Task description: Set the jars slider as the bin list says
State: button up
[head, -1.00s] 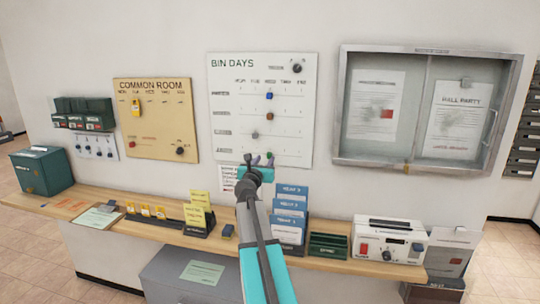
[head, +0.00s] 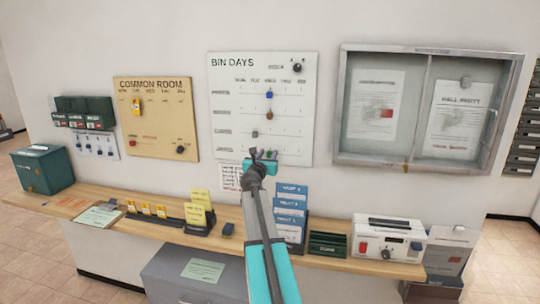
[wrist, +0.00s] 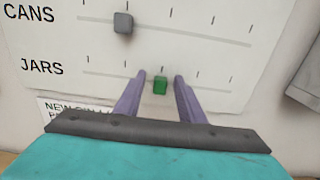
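The BIN DAYS board (head: 226,84) hangs on the wall with rows of sliders under day columns. The green jars slider (wrist: 160,86) shows in the wrist view on the JARS row, about mid-track. It is hidden in the head view behind my gripper (head: 263,155). My gripper (wrist: 160,77) is open, its purple fingers one on each side of the green slider, with gaps visible. Whether the fingertips reach the slider's depth I cannot tell. The bin list (head: 231,178), a white sheet below the board, is partly hidden and unreadable.
The grey cans slider (wrist: 123,23) sits just above, left of the jars slider. A blue slider (head: 269,94) and a week dial (head: 297,67) are higher up. The counter below holds blue cards (head: 291,205) and a white device (head: 388,238).

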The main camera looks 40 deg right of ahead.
grip_shut()
